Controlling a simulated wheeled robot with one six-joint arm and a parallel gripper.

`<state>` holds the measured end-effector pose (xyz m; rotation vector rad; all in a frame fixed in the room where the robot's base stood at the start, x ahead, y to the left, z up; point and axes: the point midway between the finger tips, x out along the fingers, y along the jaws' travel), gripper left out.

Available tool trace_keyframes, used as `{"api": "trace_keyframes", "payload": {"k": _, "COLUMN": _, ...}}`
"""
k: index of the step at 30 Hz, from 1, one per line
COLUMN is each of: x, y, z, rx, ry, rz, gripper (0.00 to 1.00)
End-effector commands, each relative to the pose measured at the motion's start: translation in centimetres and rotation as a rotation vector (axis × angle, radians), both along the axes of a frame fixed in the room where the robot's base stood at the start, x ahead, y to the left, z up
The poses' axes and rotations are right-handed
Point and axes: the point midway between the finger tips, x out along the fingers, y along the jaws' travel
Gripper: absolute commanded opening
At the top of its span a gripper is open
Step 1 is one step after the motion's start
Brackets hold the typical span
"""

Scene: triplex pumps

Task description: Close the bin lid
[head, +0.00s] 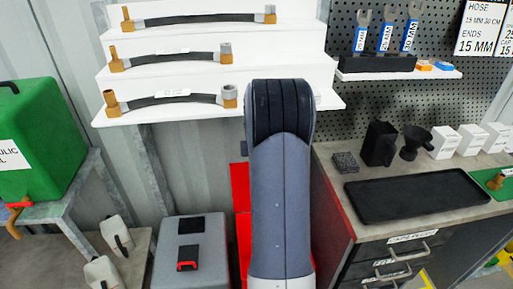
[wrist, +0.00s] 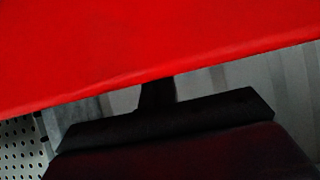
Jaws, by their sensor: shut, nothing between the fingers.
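A red bin (head: 241,238) stands behind my arm in the head view, and my arm hides most of it. An upright red panel at its top, apparently the raised lid (head: 239,184), shows left of my arm. In the wrist view a broad red surface, apparently the lid (wrist: 150,45), fills the top of the picture very close to me. My black gripper (wrist: 157,88) is shut and empty. Its tip reaches the red surface's lower edge in the picture; I cannot tell whether they touch. My gripper is hidden in the head view.
A grey box (head: 212,240) with a red-and-black handle stands left of the bin. A workbench (head: 335,189) with a black tray (head: 415,194) stands close on the right. White shelves with hoses (head: 125,77) hang behind my arm. A green container (head: 45,130) is far left.

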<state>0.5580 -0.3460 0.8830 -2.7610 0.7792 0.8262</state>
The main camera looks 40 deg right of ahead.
Motion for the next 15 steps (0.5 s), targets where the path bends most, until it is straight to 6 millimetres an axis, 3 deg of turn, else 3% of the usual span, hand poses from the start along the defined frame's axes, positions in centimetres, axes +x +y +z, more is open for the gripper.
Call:
{"api": "trace_keyframes", "payload": {"k": 6, "x": -2.6, "y": 1.6, "z": -0.8, "rx": 0.002, "ry": 0.001, "rz": -0.001, "gripper": 0.0}}
{"api": "trace_keyframes", "payload": {"k": 15, "x": -3.4, "y": 2.1, "z": -1.1, "rx": 0.0, "ry": 0.0, "rz": -0.001, "gripper": 0.0}}
